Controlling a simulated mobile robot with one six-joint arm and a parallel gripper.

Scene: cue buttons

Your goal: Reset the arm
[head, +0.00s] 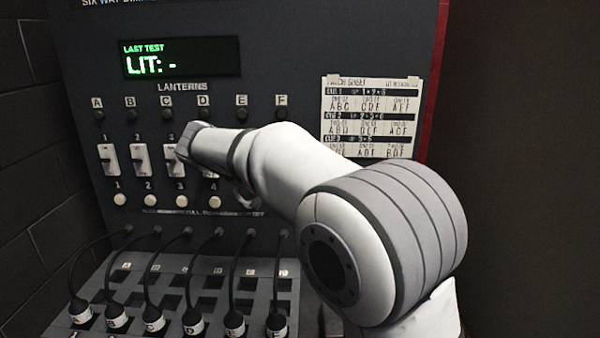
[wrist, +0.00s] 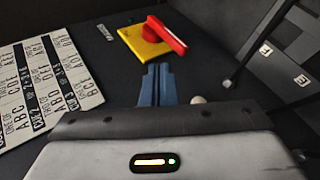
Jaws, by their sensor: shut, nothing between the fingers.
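My gripper (wrist: 157,72) shows in the wrist view as two blue fingers, shut together with nothing between them. In the head view my arm crosses the front of the dark panel (head: 290,60), and the fingertips cannot be made out. A red handle on a yellow plate (wrist: 137,42) lies beyond the fingertips in the wrist view; the arm seems to hide it in the head view. A pale round button (wrist: 198,100) shows just right of the fingers. The display (head: 181,57) reads "LAST TEST" and "LIT: -".
Lanterns A to F look dark. White switches (head: 110,160) and round buttons (head: 120,199) sit below them. A patch sheet (head: 368,117) is on the right, also left in the wrist view (wrist: 42,80). Black cables (head: 80,265) run down to the sockets. A brick wall stands left.

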